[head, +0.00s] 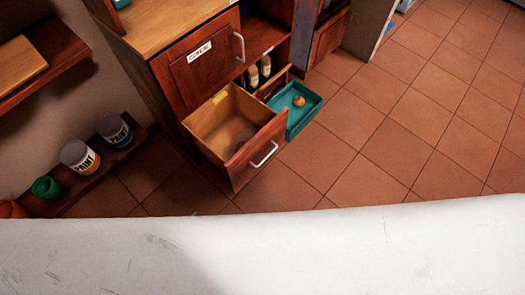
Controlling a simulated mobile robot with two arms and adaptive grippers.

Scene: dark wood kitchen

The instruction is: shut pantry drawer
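A wooden drawer (218,127) is pulled out at the bottom of the dark red-brown cabinet. Its box looks mostly empty, with a darker patch on its floor that I cannot make out, and a yellow mark on its back rim. Its front panel (250,156) carries a pale bar handle (264,154) and faces the lower right. No gripper touches it in this view. Neither my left gripper nor my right gripper is in view.
A teal tray (303,115) with a small yellowish item juts out beside the drawer. Two bottles (259,71) stand behind it. A labelled cabinet door (201,60) is above. Paint cans (80,157) sit on a low shelf at left. Tiled floor (420,120) at right is clear.

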